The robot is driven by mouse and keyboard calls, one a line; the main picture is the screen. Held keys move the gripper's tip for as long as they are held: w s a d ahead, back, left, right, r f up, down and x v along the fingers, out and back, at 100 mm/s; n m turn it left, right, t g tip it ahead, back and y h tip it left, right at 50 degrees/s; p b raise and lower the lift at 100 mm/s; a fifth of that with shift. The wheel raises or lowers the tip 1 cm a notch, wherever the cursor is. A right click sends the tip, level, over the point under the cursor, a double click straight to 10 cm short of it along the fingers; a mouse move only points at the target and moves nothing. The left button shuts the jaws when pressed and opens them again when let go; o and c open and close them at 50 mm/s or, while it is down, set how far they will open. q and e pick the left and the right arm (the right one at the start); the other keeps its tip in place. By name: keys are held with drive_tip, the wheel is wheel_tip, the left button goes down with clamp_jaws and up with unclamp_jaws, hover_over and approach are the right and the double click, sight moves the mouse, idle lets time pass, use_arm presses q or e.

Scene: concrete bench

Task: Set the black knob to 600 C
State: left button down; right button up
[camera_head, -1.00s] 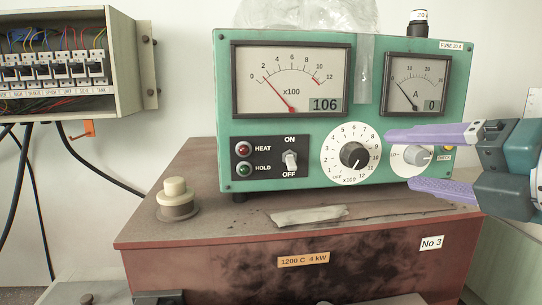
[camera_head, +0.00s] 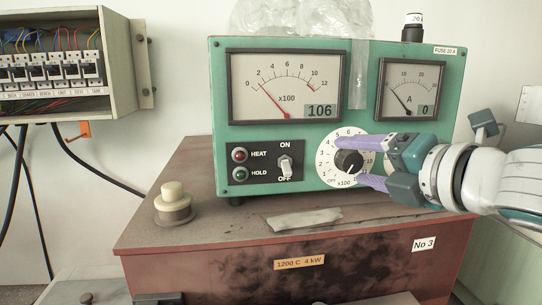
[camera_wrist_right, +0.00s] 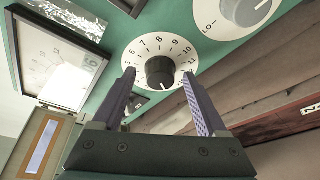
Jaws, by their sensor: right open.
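The black knob (camera_head: 347,161) sits in the middle of a white dial (camera_head: 328,145) on the green control box. The dial is numbered from OFF to 12, marked x100. My right gripper (camera_head: 350,161) is open, its purple fingers around the knob, one above and one below in the head view. In the right wrist view the knob (camera_wrist_right: 160,72) lies between the tips of the open right gripper (camera_wrist_right: 158,76), with a gap on each side. The knob's pointer is too small to read surely. My left gripper is not in view.
A smaller grey knob (camera_wrist_right: 244,8) is beside the dial. A toggle switch (camera_head: 285,166) stands left of it. The temperature meter (camera_head: 285,85) shows 106. A plastic bag (camera_head: 300,18) lies on the box. A cream button-like part (camera_head: 174,200) stands on the brown furnace top (camera_head: 240,212).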

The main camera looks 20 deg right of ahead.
clamp_jaws()
idle(0.5)
drive_tip(key=shift+f, duration=0.1)
